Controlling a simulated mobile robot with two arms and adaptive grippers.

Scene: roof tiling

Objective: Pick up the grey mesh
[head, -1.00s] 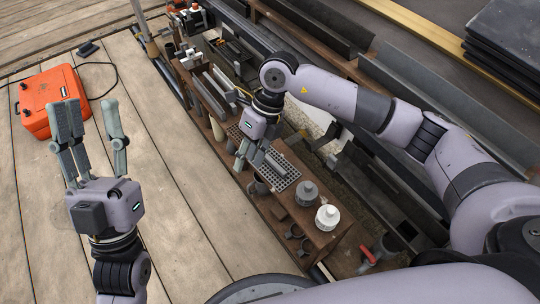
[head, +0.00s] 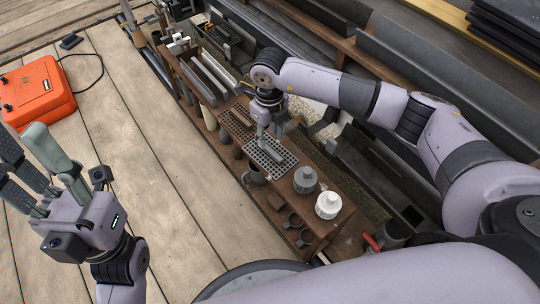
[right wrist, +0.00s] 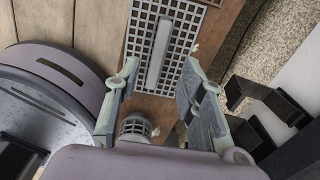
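The grey mesh (head: 286,158) is a perforated grid plate with a raised grey bar along its middle. It lies flat on the brown wooden shelf unit. In the right wrist view the mesh (right wrist: 179,43) is ahead of the fingers, with its bar in line with the gap between them. My right gripper (head: 264,140) is directly over the mesh, its fingers partly hidden in the head view. In the right wrist view the right gripper (right wrist: 160,76) is open with nothing between its fingers. My left gripper (head: 25,146) is open and empty over the planks at left.
A brown mesh (head: 236,124) lies just behind the grey one. An orange case (head: 38,94) sits on the planks at left.

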